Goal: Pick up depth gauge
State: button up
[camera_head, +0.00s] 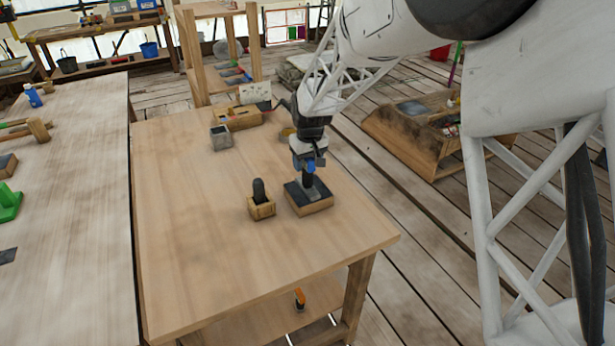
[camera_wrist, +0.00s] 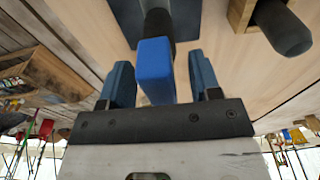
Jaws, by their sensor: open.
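A tool with a bright blue end and a black shaft, possibly the depth gauge (camera_wrist: 155,70), stands upright on a dark-topped wooden block (camera_head: 312,208) on the table. My gripper (camera_head: 308,163) is above that block in the head view, at the tool's upper end. In the wrist view my gripper (camera_wrist: 162,82) is open, with its two blue fingers on either side of the tool's blue end. Gaps show between the fingers and the blue end. The tool's lower end is hidden.
A small wooden holder (camera_head: 262,210) with a dark rounded peg (camera_head: 259,189) stands just left of the block. A grey open box (camera_head: 220,138) and a wooden tray (camera_head: 240,118) are farther back. The front and left of the table (camera_head: 210,255) are clear.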

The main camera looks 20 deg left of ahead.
jog(key=shift+c, duration=0.3)
jog(key=c, duration=0.9)
jog(key=shift+r, duration=0.15)
jog(key=shift+r, duration=1.45)
jog(key=shift+s+d+r, duration=0.15)
jog(key=shift+s+r, duration=0.05)
jog(key=shift+s, duration=0.05)
jog(key=s+d, duration=0.2)
jog(key=s, duration=0.2)
jog(key=s+d+r, duration=0.1)
jog(key=s+d, duration=0.2)
jog(key=s, duration=0.1)
jog(key=s+d, duration=0.3)
jog(key=s, duration=0.2)
jog(key=shift+s+r, duration=0.1)
jog(key=shift+r, duration=0.1)
